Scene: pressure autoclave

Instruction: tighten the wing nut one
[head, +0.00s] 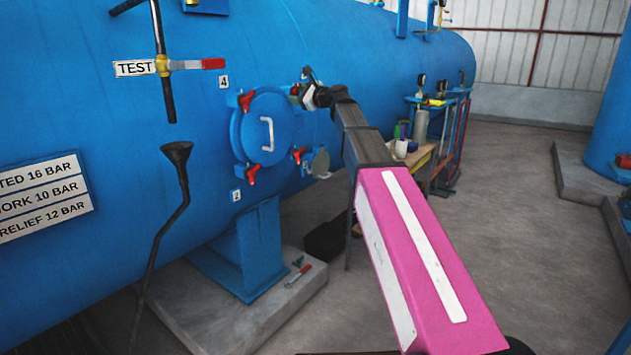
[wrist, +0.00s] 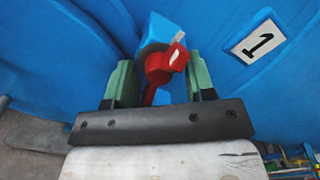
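The red wing nut one (wrist: 160,68) sits on a blue lug beside the plate marked 1 (wrist: 260,42) in the wrist view. My gripper (wrist: 159,80) is open, with one green finger on each side of the nut. Gaps show between the nut and both fingers. In the head view my gripper (head: 308,92) is at the upper right of the round blue door (head: 265,128), and a bit of red from the nut (head: 294,90) shows beside it. The rest of the nut is hidden there by my gripper.
Other red wing nuts sit on the door's rim at upper left (head: 246,101), lower left (head: 252,175) and lower right (head: 299,155). The door has a white handle (head: 267,134). A workbench (head: 425,165) with bottles stands behind my arm.

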